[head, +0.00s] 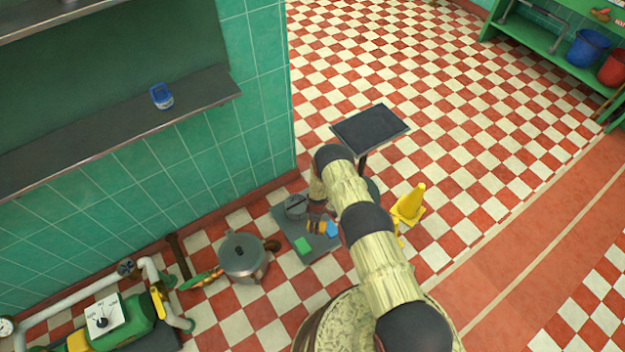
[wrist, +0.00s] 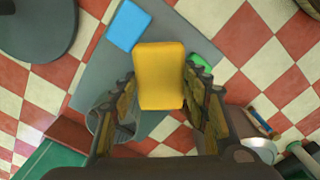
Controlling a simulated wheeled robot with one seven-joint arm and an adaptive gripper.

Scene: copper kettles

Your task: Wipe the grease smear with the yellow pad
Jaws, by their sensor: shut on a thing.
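The yellow pad (wrist: 160,75) is upright between the two fingers of my gripper (wrist: 161,95) in the wrist view. The fingers are shut on its sides. Below it lies a grey mat (wrist: 97,68) on the checkered floor. In the head view my gripper (head: 317,222) is low over the same mat (head: 322,247), partly hidden by my arm. I cannot make out a grease smear in either view. I cannot tell whether the pad touches anything below.
A blue pad (wrist: 128,25) and a green pad (head: 303,245) lie on the mat. A grey pot (head: 296,207) stands at its back. A lidded pot (head: 243,257) stands left.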

